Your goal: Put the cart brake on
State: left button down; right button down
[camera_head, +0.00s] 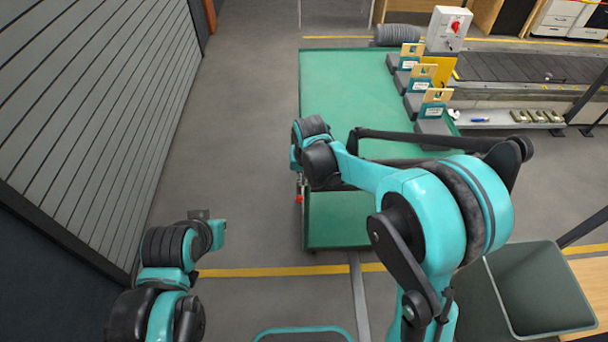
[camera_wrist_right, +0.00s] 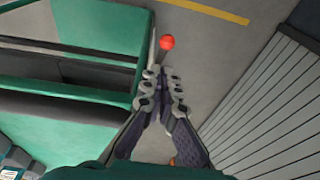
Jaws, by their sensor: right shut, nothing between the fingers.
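The green cart (camera_head: 330,85) stands in the middle of the head view, with a dark push handle (camera_head: 430,139) across its near end. A small red knob (camera_head: 299,199) shows low at the cart's left side. In the right wrist view the red knob (camera_wrist_right: 167,42) sits on a short dark stem beside the green cart wall (camera_wrist_right: 108,95). My right gripper (camera_wrist_right: 163,80) is shut and empty, its fingertips just short of the knob in the picture; I cannot tell whether they touch. In the head view my right arm mostly hides it. My left gripper (camera_head: 202,215) is at lower left, away from the cart, its fingers unclear.
Several labelled holders (camera_head: 420,80) line the cart's right edge. A conveyor (camera_head: 530,67) runs at upper right. A grey bin (camera_head: 540,290) stands at lower right. A slatted wall (camera_head: 90,110) bounds the left; the floor between it and the cart is clear.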

aim_at(300, 195)
jog(key=x, duration=0.2)
jog(key=s+b+x, duration=0.1)
jog(key=x, duration=0.1)
jog(key=shift+a+f, duration=0.2)
jog(key=shift+f, duration=0.15)
jog(key=shift+s+a+f, duration=0.1)
jog(key=shift+f, duration=0.45)
jog(key=shift+f+b, duration=0.1)
jog(key=shift+b, duration=0.25)
